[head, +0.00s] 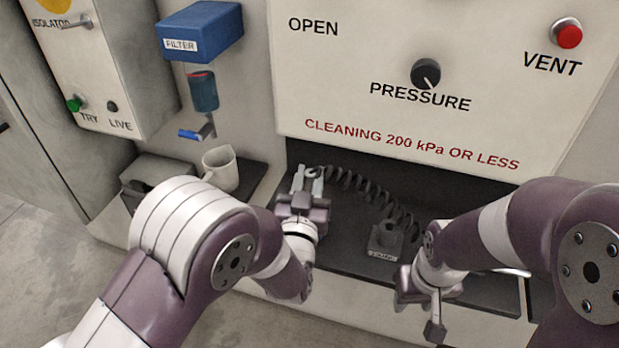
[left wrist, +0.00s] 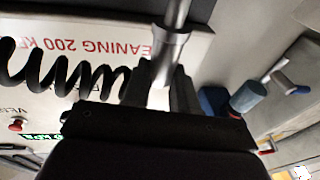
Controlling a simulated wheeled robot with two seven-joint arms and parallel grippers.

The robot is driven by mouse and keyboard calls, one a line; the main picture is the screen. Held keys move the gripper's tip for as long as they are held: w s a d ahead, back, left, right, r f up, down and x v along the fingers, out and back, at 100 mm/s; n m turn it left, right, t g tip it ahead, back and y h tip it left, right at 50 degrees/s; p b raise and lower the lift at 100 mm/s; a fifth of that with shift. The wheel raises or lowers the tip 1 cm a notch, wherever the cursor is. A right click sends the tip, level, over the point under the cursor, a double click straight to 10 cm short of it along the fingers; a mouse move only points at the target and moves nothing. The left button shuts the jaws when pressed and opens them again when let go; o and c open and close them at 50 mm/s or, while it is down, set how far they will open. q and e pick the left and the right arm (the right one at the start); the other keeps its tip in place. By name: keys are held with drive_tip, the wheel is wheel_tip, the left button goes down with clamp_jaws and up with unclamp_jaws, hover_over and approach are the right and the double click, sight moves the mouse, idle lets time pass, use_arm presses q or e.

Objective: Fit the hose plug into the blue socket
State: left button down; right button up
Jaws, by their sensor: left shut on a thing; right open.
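My left gripper (head: 308,184) is shut on the hose plug (head: 313,172), a small pale metal piece held above the dark shelf. In the left wrist view the silver plug (left wrist: 170,48) sticks out from between the fingers (left wrist: 160,90). The black coiled hose (head: 372,187) runs from beside the plug down to a labelled dark block. A small blue cylindrical fitting (head: 191,133) under the filter bowl looks like the blue socket, apart from the plug, to its left. Its opening cannot be made out. My right gripper (head: 420,305) is open and empty near the shelf's front edge.
The blue filter box (head: 202,32) and its bowl (head: 203,91) hang above the fitting. A pale jug (head: 220,168) stands below it, beside a dark bin (head: 155,172). The labelled block (head: 385,238) sits on the shelf between my grippers. The sign panel (head: 440,120) overhangs the shelf.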

use_arm(q)
drive_tip(key=shift+f+b, duration=1.85)
drive_tip(key=shift+f, duration=0.2)
drive_tip(key=c, duration=0.8)
unclamp_jaws()
drive_tip(key=shift+r, duration=0.1)
drive_tip(key=v, duration=1.2)
drive_tip(key=shift+s+b, duration=0.35)
drive_tip(key=shift+b, duration=0.1)
drive_tip(key=shift+a, duration=0.1)
